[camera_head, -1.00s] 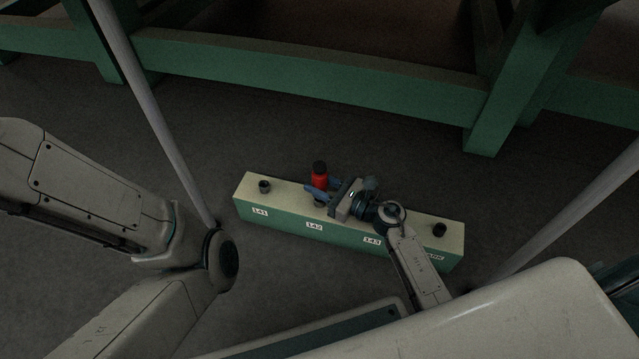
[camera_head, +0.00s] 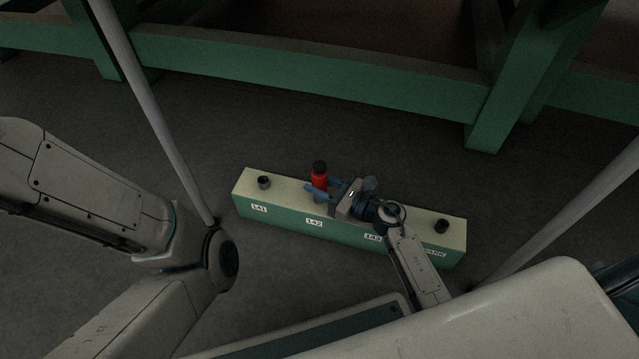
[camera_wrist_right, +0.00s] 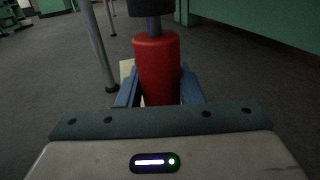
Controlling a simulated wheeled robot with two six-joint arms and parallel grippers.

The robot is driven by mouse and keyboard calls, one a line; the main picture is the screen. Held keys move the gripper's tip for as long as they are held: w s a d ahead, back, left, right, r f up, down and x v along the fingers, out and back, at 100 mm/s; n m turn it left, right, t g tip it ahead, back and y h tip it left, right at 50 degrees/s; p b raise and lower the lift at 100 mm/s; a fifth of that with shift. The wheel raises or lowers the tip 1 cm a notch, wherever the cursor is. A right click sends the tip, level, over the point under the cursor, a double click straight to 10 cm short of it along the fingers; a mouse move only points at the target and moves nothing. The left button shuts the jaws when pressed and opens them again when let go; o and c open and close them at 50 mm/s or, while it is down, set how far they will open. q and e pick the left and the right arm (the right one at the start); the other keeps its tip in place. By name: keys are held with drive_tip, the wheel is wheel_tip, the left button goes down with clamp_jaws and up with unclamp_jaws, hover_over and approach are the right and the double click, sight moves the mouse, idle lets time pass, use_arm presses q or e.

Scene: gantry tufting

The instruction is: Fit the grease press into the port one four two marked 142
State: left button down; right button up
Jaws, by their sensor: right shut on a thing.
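The grease press (camera_head: 319,178) is a red cylinder with a black top. It stands upright above the spot labelled 142 (camera_head: 314,223) on the long cream-topped green block (camera_head: 290,192). My right gripper (camera_head: 320,187) is shut on it, with blue fingers on either side. In the right wrist view the red body (camera_wrist_right: 157,66) stands between the fingers. The gripper hides the port under the press, so I cannot tell how deep it sits. My left arm (camera_head: 150,230) is at the left; its gripper is not in view.
A black socket (camera_head: 264,183) is by label 141, and another dark socket (camera_head: 441,226) is at the block's right end. Label 143 (camera_head: 373,238) is right of 142. Grey poles (camera_head: 150,110) slant down on both sides. A green frame (camera_head: 300,62) stands behind; floor lies between.

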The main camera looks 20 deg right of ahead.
drive_tip(key=o, duration=1.1)
drive_tip(key=shift+f, duration=0.15)
drive_tip(key=shift+o, duration=0.2)
drive_tip(key=shift+s, duration=0.1)
drive_tip(key=p+v, duration=0.2)
drive_tip(key=v, duration=0.7)
drive_tip(key=shift+s+d+p, duration=0.3)
drive_tip(key=shift+p, duration=0.1)
drive_tip(key=shift+s+d, duration=0.3)
